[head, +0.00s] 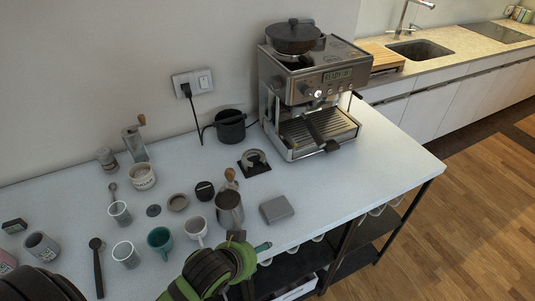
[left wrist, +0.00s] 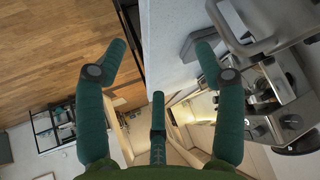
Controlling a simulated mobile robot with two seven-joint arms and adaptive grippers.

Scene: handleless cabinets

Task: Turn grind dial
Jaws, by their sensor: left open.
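The silver espresso machine (head: 310,95) stands at the back right of the white table, with a lit display and round controls (head: 318,93) on its front. Which one is the grind dial is too small to tell. In the left wrist view part of the machine (left wrist: 262,100) shows at the right edge, with a round knob (left wrist: 291,122) on it. My left gripper (head: 250,242) is low in the head view at the table's front edge, well in front of the machine and apart from it. Its green fingers (left wrist: 160,46) are spread with nothing between them. My right gripper is not in view.
A portafilter handle (head: 329,145) juts from the machine's front. The table's right end is clear.

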